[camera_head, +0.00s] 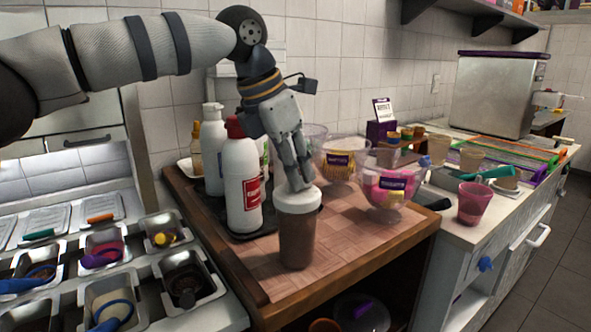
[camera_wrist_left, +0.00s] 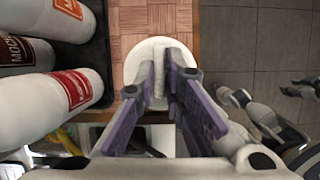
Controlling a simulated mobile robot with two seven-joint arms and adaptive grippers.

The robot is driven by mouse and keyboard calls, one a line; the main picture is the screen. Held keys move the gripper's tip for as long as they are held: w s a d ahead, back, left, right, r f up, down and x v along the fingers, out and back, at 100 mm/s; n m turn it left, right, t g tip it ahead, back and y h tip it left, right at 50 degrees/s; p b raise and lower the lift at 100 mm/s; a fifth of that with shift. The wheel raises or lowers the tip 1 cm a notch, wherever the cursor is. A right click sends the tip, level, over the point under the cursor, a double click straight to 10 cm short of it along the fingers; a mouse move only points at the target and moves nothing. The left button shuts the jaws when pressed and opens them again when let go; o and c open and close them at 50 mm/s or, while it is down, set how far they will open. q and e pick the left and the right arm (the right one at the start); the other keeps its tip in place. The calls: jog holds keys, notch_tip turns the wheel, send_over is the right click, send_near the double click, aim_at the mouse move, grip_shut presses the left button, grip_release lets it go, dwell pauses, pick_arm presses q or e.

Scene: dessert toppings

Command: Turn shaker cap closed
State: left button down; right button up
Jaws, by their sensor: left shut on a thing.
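The shaker (camera_head: 297,238) stands upright on the wooden counter, with a brown body and a white cap (camera_head: 297,201). My left gripper (camera_head: 299,185) reaches down onto the cap from above. In the left wrist view the fingers (camera_wrist_left: 165,97) are shut on a raised part across the middle of the round white cap (camera_wrist_left: 138,65). The fingers hide part of the cap, so I cannot tell how far it is turned.
White bottles, one with a red cap (camera_head: 243,185), stand on a dark tray close left of the shaker. Glass bowls, one with pink contents (camera_head: 385,185), stand to the right. Topping bins (camera_head: 190,278) are at the left. The counter front is clear.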

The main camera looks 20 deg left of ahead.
pick_arm(q)
jog(key=c, duration=1.7)
grip_release()
jog(key=v, duration=1.2)
jog(key=shift+c, duration=0.5)
